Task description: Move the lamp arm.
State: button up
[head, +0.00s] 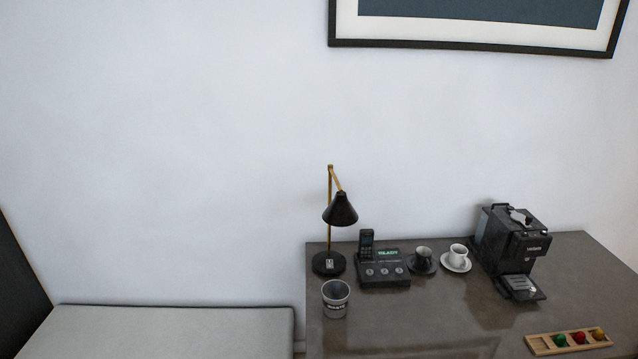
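A desk lamp stands at the back left corner of the dark vanity top in the head view. It has a round black base (329,263), an upright brass pole (330,215) and a black cone shade (340,210). The short brass lamp arm (336,178) slopes down to the right from the top of the pole to the shade. The shade hangs to the right of the pole and points down. My gripper is not in view, and nothing touches the lamp.
On the vanity top (430,325) are a grey cup (336,298), a phone dock (382,268), a black cup (424,257), a white cup (457,256), a coffee machine (512,245) and a wooden capsule tray (541,344). A padded bench (170,330) stands left. The vanity's front middle is clear.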

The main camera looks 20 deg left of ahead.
aim_at(340, 213)
jog(key=u, duration=0.9)
